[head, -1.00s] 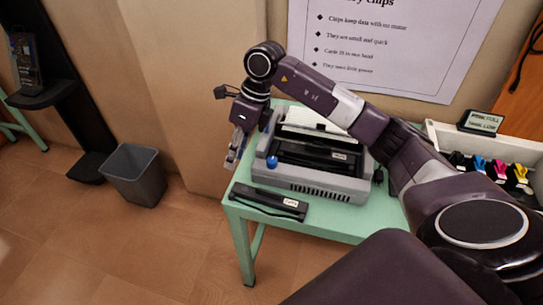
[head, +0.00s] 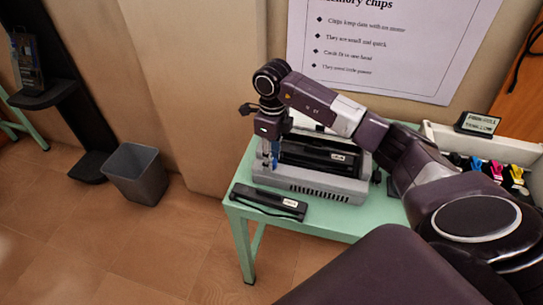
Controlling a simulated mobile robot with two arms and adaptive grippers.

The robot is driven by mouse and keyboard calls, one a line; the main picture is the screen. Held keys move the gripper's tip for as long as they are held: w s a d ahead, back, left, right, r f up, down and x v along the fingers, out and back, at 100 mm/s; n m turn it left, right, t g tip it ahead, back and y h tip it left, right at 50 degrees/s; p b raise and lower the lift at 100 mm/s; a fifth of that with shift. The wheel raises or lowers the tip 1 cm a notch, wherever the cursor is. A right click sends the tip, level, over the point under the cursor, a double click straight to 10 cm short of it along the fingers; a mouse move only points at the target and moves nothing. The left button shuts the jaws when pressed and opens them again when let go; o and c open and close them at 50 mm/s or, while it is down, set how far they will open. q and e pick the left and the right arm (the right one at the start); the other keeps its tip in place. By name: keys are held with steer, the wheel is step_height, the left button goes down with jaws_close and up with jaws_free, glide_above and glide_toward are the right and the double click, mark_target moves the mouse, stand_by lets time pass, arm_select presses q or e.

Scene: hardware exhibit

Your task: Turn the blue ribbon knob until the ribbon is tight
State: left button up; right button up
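A grey and black printer (head: 318,184) stands on a green table (head: 345,228). Its blue ribbon knob (head: 274,160) is on the left end of the printer, and only a little blue shows behind my gripper. My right gripper (head: 268,161) points down at the printer's left end, right at the knob. It covers most of the knob, and I cannot tell whether the fingers touch or grip it. The ribbon inside the printer is too small to judge. My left gripper is not in view.
A black ribbon cartridge (head: 268,202) lies on the table in front of the printer. A white tray (head: 440,135) with coloured pieces stands at the right beside a small dark sign (head: 478,123). A grey bin (head: 137,175) stands on the floor at the left.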

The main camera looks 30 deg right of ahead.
jaws_close()
steer(key=shift+m, duration=0.4)
